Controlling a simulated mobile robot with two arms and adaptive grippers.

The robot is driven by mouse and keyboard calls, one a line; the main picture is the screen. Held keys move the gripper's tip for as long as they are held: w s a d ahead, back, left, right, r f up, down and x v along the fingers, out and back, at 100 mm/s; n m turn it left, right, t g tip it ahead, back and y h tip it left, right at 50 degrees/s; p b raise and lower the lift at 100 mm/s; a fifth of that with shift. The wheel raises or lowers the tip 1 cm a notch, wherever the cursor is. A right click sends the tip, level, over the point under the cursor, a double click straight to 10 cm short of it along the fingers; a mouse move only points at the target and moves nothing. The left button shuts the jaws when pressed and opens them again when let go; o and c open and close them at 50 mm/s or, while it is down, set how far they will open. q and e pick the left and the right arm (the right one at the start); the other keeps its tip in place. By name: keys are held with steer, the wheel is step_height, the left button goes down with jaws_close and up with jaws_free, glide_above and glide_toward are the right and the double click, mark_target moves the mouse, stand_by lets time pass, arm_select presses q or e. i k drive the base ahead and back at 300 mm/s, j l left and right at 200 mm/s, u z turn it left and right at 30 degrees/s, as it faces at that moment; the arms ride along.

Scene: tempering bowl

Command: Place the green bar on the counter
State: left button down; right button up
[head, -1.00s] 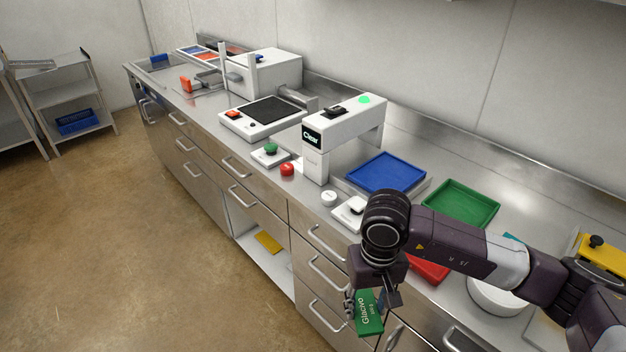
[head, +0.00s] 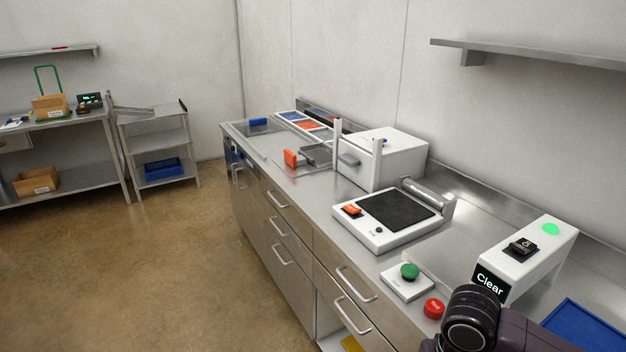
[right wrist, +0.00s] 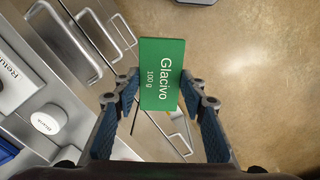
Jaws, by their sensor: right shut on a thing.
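The green bar (right wrist: 161,76), labelled "Glacivo 100 g", is held between the fingers of my right gripper (right wrist: 160,98) in the right wrist view. Floor and drawer fronts show behind it, so it hangs off the counter's front side. In the head view only part of my right arm shows at the bottom right, and the bar is out of frame. The steel counter (head: 305,190) runs from the back left to the lower right. My left gripper is in neither view.
On the counter stand a black-topped plate device (head: 397,214), a white box machine (head: 385,158), a green button (head: 409,271), a red button (head: 434,308), a "Clear" scanner arch (head: 530,255) and a blue tray (head: 580,330). Shelving (head: 158,150) stands at the back left. The floor (head: 150,270) is clear.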

mark_target(327, 189)
steer(key=i+j, duration=0.7)
steer(key=i+j+z, duration=0.15)
steer(key=i+j, duration=0.5)
steer(key=j, duration=0.1)
